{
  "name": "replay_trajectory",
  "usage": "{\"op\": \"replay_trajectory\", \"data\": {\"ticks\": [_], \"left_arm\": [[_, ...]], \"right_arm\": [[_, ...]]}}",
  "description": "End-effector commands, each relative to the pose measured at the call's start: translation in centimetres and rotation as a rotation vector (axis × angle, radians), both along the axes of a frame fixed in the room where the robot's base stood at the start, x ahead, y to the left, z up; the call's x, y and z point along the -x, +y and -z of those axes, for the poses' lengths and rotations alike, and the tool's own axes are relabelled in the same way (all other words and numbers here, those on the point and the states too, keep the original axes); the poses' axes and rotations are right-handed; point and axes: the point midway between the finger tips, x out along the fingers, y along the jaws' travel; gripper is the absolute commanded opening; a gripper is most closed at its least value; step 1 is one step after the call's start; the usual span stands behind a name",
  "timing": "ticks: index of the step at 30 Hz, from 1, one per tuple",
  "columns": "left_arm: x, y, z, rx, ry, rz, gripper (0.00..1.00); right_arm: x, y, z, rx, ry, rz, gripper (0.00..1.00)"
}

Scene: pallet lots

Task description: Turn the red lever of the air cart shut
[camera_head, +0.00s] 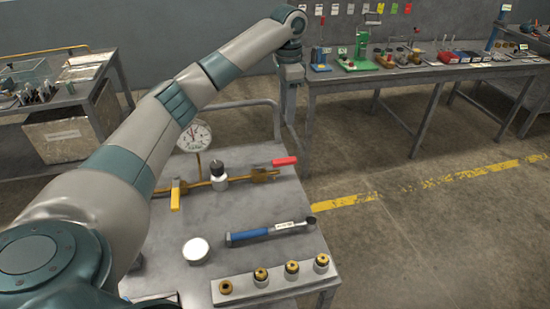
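The red lever (285,161) sits at the right end of the brass pipe (240,178) on the grey air cart (225,232). Its handle points right, roughly in line with the pipe. A yellow lever (175,197) at the pipe's left end points toward me, across the pipe. My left arm reaches over the cart from the left. Its wrist bends down behind the cart's right back corner, and my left gripper (289,112) is beyond the red lever, apart from it. Its fingers cannot be made out. My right gripper is out of view.
A pressure gauge (195,137) and a black knob (217,168) stand by the pipe. A blue-handled tool (265,233), a white round disc (196,249) and a block with brass fittings (245,288) lie nearer. A bench (425,75) stands behind; floor at right is clear.

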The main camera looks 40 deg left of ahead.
Motion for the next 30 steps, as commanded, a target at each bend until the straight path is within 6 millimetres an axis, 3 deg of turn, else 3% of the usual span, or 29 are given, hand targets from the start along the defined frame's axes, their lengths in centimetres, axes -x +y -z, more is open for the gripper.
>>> {"op": "replay_trajectory", "data": {"ticks": [17,23,30], "left_arm": [[0.4,0.2,0.3,-0.002,0.013,0.011,0.38],[0.4,0.2,2.2,-0.003,0.014,0.010,0.38],[0.4,0.3,6.1,-0.004,0.015,0.010,0.38]], "right_arm": [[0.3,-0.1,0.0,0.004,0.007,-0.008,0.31],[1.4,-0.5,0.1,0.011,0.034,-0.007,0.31],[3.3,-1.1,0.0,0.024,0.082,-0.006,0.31]]}}
